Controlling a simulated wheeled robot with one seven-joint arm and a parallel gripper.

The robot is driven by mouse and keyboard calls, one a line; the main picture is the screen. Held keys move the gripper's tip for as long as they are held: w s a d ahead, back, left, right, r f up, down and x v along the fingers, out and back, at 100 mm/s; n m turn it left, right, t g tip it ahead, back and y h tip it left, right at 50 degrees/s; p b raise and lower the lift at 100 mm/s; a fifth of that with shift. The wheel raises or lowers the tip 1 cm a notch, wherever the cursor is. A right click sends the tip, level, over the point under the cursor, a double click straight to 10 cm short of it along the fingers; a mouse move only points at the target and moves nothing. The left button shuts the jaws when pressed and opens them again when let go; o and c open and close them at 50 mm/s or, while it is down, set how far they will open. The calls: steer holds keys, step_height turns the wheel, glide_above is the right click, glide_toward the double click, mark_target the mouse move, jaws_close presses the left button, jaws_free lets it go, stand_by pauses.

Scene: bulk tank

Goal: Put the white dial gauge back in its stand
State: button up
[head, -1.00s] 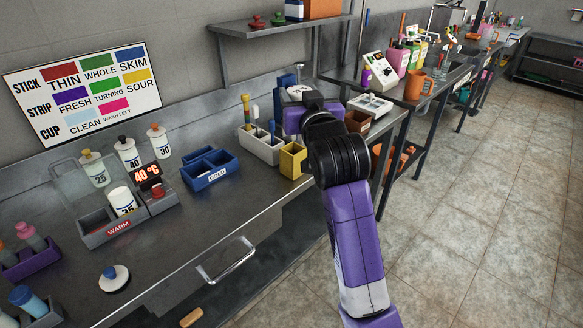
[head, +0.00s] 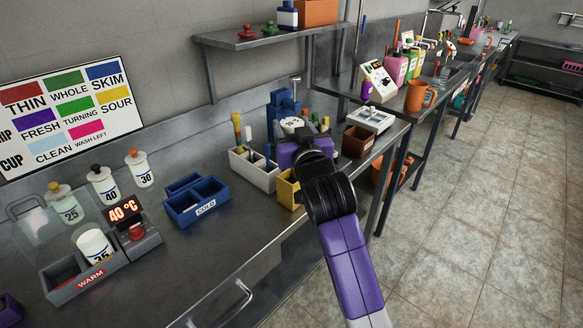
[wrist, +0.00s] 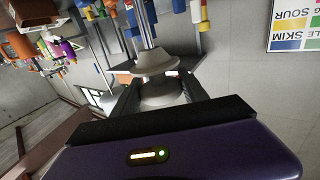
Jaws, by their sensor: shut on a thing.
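The white dial gauge (head: 291,124) shows in the head view as a pale round face with dark marks, just beyond my gripper (head: 300,138). In the wrist view the pale, rounded gauge (wrist: 156,62) sits between the fingers of my gripper (wrist: 160,92), which is shut on it. Thin metal rods run from it toward the top of the picture. A blue upright piece (head: 283,100), possibly the stand, rises behind the gauge in the head view. I cannot tell whether the gauge touches it. My wrist hides part of the bench there.
A white-grey holder (head: 254,172) with several upright tools stands left of my gripper, with a yellow box (head: 287,190) close in front. A brown box (head: 357,141) and a white device (head: 371,117) stand to the right. The blue COLD bin (head: 196,203) is further left.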

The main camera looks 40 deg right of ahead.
step_height(320, 180, down, 11)
steer(key=shift+r+b, duration=0.15)
steer(key=shift+b, duration=0.35)
steer(key=o, duration=1.5)
steer(key=b+v, duration=0.2)
steer(key=v, duration=1)
steer(key=shift+s, duration=0.1)
